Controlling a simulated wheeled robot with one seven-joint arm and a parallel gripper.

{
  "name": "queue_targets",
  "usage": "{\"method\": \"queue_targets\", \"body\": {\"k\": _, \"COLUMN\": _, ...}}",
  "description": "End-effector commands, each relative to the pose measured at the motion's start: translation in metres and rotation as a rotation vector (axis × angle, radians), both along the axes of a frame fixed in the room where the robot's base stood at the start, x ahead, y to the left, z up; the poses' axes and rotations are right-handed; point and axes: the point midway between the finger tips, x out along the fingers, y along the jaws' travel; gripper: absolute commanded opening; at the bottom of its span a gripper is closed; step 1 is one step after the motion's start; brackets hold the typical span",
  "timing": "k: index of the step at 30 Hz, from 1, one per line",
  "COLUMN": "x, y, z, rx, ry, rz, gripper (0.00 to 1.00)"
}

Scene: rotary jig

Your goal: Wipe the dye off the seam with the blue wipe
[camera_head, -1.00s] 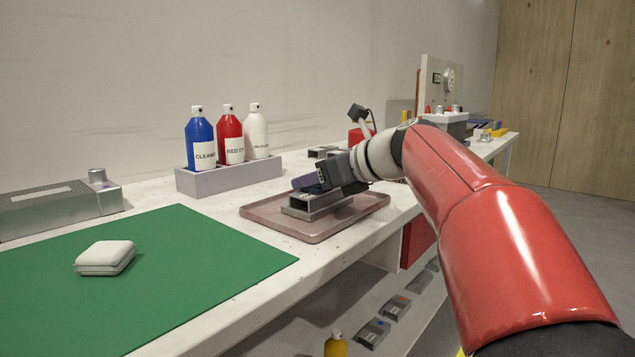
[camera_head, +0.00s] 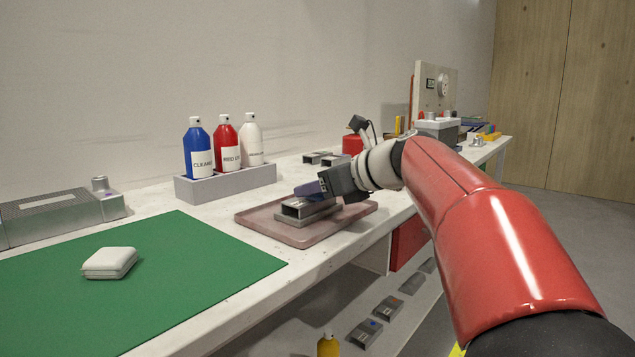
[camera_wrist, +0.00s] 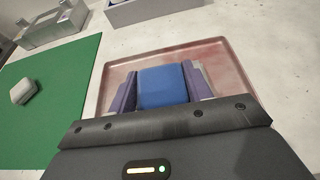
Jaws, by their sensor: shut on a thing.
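My gripper (camera_wrist: 160,88) is shut on the blue wipe (camera_wrist: 162,86), which shows between its two purple-blue fingers in the wrist view. In the head view my gripper (camera_head: 312,188) is over the grey metal workpiece (camera_head: 294,208), which lies on the pinkish tray (camera_head: 256,222). The wipe is close above or on the workpiece; I cannot tell if they touch. The seam and any dye on it are hidden by my gripper and the wipe. The tray has reddish smears in the wrist view (camera_wrist: 212,62).
A grey rack (camera_head: 200,190) holds blue, red and white spray bottles behind the tray. More metal parts (camera_head: 325,158) lie beyond the tray. The bench front edge is close to the tray.

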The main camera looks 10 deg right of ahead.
Motion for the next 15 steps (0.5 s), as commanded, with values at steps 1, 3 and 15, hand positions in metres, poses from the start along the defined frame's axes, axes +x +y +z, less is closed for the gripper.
{"method": "queue_targets", "body": {"k": 1, "x": 0.001, "y": 0.000, "z": 0.020, "rx": -0.001, "ry": -0.006, "rz": 0.001, "gripper": 0.28}}
{"method": "queue_targets", "body": {"k": 3, "x": 0.002, "y": 0.000, "z": 0.023, "rx": 0.000, "ry": -0.002, "rz": 0.002, "gripper": 0.28}}
{"method": "queue_targets", "body": {"k": 15, "x": 0.007, "y": -0.001, "z": 0.052, "rx": 0.000, "ry": -0.004, "rz": 0.003, "gripper": 0.28}}
